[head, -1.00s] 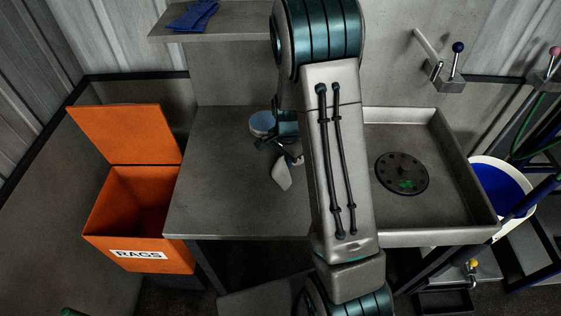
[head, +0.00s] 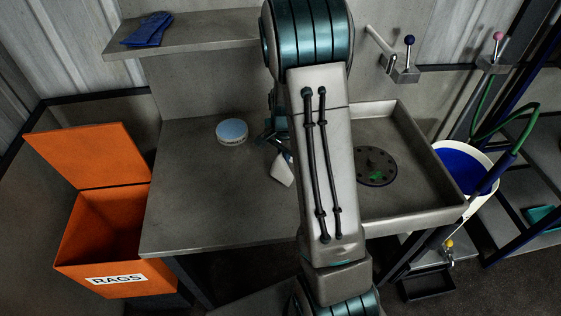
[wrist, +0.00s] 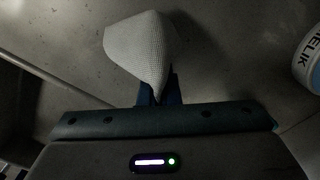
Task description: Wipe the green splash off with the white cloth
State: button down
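The white cloth (head: 282,170) hangs from my gripper (head: 274,142) over the right part of the grey bench, partly hidden by my arm. In the wrist view the cloth (wrist: 141,50) is bunched between the fingertips of my gripper (wrist: 159,92), which is shut on it. The green splash (head: 376,175) is on the dark round perforated disc (head: 364,160) in the shallow grey tray to the right of my arm. The cloth is to the left of the tray, apart from the splash. The splash does not show in the wrist view.
A round tub with a blue top (head: 232,131) stands on the bench (head: 200,200), left of my gripper. An open orange RAGS bin (head: 103,235) is at the left. The tray (head: 425,205) has raised walls. A white bucket with blue inside (head: 462,168) stands right of it.

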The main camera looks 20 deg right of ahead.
notch_tip(320, 180, up, 9)
jog(key=p, duration=0.4)
jog(key=shift+a+r, duration=0.15)
jog(key=shift+a, duration=0.05)
dwell(0.4)
